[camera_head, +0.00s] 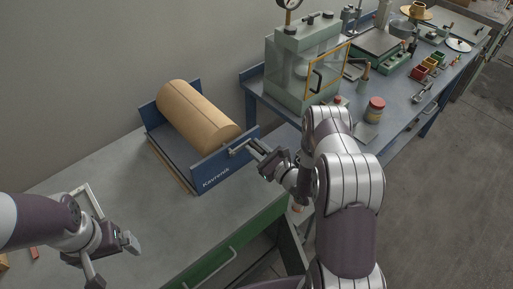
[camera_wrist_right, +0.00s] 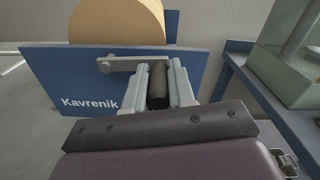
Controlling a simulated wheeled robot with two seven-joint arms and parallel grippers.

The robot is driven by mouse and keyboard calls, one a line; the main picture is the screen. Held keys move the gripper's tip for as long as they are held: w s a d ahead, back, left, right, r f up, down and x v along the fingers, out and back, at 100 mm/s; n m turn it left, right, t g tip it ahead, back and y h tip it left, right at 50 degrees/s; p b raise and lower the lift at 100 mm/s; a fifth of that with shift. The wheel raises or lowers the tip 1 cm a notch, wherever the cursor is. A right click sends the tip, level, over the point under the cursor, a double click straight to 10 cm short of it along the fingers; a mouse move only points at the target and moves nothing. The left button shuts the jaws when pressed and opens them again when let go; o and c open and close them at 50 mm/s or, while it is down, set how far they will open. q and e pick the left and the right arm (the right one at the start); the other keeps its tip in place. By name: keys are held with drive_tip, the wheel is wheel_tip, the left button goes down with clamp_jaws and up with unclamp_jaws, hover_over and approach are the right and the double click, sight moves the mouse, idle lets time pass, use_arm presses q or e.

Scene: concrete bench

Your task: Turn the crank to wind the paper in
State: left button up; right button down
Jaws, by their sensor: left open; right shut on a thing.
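A paper winder with a blue frame (camera_head: 222,172) stands on the concrete bench and carries a thick roll of brown paper (camera_head: 197,112). The roll also shows in the right wrist view (camera_wrist_right: 117,22). A grey crank arm (camera_wrist_right: 128,63) is fixed to the blue side plate marked "Kavrenik" and points right, roughly level. My right gripper (camera_head: 252,148) is shut on the dark crank handle (camera_wrist_right: 158,86), which sits between its two fingers. My left gripper (camera_head: 112,262) is open and empty above the bench at the lower left, apart from the winder.
A white frame (camera_head: 90,196) lies on the bench behind my left gripper. A blue table (camera_head: 400,115) at the right holds a green glass-fronted press (camera_head: 308,62), a red-lidded jar (camera_head: 375,109) and several small items.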

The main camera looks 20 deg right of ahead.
drive_tip(key=c, duration=1)
unclamp_jaws()
drive_tip(key=shift+o, duration=0.2)
drive_tip(key=b+v, duration=0.2)
drive_tip(key=v, duration=1)
drive_tip(key=shift+s+d, duration=0.2)
drive_tip(key=shift+s, duration=0.1)
drive_tip(key=shift+r, duration=0.1)
